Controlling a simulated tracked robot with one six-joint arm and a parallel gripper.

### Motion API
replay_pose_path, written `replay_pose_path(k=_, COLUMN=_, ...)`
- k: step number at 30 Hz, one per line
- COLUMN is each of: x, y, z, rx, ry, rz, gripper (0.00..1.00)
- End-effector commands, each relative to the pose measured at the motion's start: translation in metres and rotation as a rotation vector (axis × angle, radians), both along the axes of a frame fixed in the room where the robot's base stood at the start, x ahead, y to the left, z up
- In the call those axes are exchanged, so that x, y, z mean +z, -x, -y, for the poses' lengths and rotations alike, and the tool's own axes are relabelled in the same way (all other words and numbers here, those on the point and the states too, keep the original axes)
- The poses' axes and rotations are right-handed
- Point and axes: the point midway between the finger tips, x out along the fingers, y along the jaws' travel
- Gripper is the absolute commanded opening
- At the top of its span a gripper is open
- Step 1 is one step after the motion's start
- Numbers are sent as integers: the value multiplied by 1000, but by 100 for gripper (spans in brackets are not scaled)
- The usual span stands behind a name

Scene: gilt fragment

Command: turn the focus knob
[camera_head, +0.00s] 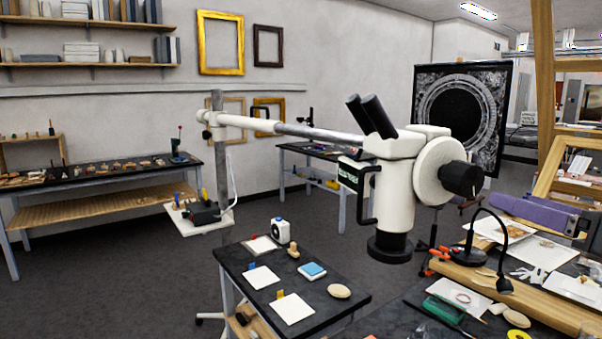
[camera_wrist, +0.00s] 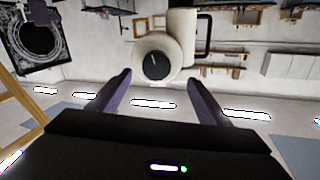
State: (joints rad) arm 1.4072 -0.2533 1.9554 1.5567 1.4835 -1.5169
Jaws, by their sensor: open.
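The focus knob (camera_head: 461,180) is a black ridged cylinder on the white round housing (camera_head: 434,172) of a microscope head, on the side facing right. In the wrist view the picture is upside down, and the knob (camera_wrist: 157,65) shows face-on as a dark disc with a pale line, on its white housing (camera_wrist: 170,45). My gripper (camera_wrist: 160,78) is open, with its two purple fingers apart and nothing between them. The knob appears ahead of the fingers, roughly centred in the gap, and I see no contact. In the head view a purple part, apparently my gripper, is right of the knob.
The microscope hangs from a white horizontal arm (camera_head: 300,131) with black eyepieces (camera_head: 371,116) on top. A dark bench with papers and a black gooseneck lamp (camera_head: 505,284) lies below right. A dark framed panel (camera_head: 425,76) stands behind. A small table (camera_head: 258,290) holds cards.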

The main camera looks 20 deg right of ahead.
Motion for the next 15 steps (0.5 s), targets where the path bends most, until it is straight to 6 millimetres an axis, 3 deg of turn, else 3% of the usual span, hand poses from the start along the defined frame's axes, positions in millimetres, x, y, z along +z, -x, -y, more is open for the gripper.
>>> replay_pose_path(k=4, x=2, y=8, z=7, rx=-24, ry=-15, rz=27, gripper=71)
replay_pose_path(k=15, x=3, y=7, z=7, rx=-24, ry=-13, rz=25, gripper=71)
